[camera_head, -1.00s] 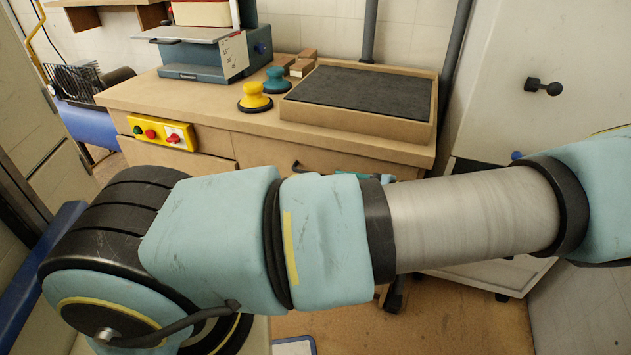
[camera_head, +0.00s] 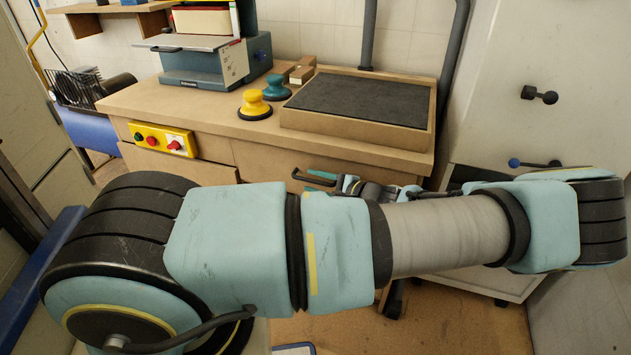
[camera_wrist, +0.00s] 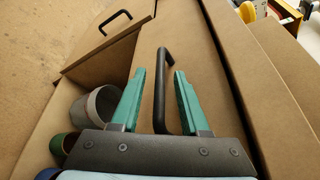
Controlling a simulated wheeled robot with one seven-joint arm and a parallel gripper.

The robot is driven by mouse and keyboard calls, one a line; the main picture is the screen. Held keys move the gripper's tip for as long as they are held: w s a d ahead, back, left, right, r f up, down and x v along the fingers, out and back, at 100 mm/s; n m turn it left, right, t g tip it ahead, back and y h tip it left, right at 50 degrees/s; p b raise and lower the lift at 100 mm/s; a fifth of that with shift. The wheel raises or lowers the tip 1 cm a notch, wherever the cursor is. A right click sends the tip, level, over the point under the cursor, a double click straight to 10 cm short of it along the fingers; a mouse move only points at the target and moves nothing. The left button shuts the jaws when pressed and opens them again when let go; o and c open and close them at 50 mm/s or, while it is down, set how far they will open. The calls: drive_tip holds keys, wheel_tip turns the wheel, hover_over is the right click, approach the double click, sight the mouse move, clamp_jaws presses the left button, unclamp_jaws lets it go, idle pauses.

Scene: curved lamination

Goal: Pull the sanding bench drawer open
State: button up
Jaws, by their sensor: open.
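The sanding bench (camera_head: 190,110) has a wooden drawer front (camera_head: 262,165) below its top, and it looks shut. Its black bar handle (camera_wrist: 161,85) shows in the wrist view, and partly in the head view (camera_head: 298,176). My gripper (camera_wrist: 160,72) is open, with its green fingers on either side of the handle. The bar lies between the fingers in the picture, with a gap on both sides. I cannot tell whether the fingertips reach past the bar. In the head view my gripper (camera_head: 325,179) is at the bench front, partly hidden by my arm.
A sanding tray (camera_head: 357,140), yellow (camera_head: 255,108) and teal (camera_head: 277,88) knobbed pads, and wood blocks (camera_head: 302,70) sit on the bench. A yellow switch panel (camera_head: 162,139) is on its front. Cans (camera_wrist: 100,104) stand in an open space beside the drawer. A pale cabinet (camera_head: 500,110) stands at right.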

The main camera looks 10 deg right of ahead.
clamp_jaws()
idle(0.3)
idle(1.1)
